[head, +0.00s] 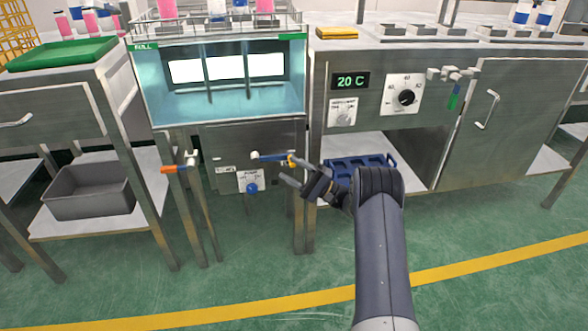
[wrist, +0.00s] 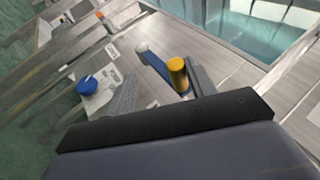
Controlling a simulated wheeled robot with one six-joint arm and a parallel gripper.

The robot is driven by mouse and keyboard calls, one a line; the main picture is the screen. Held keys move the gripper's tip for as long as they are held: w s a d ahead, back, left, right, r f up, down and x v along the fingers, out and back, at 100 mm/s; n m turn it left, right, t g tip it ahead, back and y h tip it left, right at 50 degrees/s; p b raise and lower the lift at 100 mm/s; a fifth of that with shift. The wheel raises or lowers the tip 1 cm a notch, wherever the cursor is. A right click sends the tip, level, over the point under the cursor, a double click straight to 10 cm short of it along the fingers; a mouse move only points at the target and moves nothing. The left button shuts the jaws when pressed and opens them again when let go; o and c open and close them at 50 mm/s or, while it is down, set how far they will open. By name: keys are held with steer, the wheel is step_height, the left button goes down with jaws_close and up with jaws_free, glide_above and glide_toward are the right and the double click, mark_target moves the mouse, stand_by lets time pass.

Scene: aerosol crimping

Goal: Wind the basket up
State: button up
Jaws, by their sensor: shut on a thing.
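A blue crank arm (head: 272,157) with a white hub end and an upright yellow knob (head: 291,160) is on the front of the bath cabinet. My gripper (head: 289,171) is at the knob, its jaws closed on it from the right. In the wrist view, the yellow knob (wrist: 178,76) stands between my fingers, against the right one, and the blue arm (wrist: 156,66) runs up-left from it. A wire basket (head: 200,20) with pink and white bottles shows above the water bath (head: 225,105). The crank's link to the basket is hidden.
A blue round knob (head: 251,188) sits below the crank. An orange-ended lever (head: 180,168) is to its left. A blue crate (head: 355,168) is on the shelf at right, behind my gripper. Grey cabinet legs stand nearby. The green floor in front is clear.

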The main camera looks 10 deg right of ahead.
steer(key=shift+s+d+f, duration=0.1)
steer(key=shift+f, duration=0.35)
steer(key=p+v, duration=0.2)
steer(key=v, duration=0.8)
steer(key=shift+d+r+p, duration=0.25)
steer(key=shift+d+p, duration=0.05)
steer(key=shift+s, duration=0.15)
steer(key=b+x, duration=0.1)
steer(key=x, duration=0.6)
steer(key=shift+b, duration=0.3)
steer(key=shift+a, duration=0.1)
steer(key=shift+a, duration=0.1)
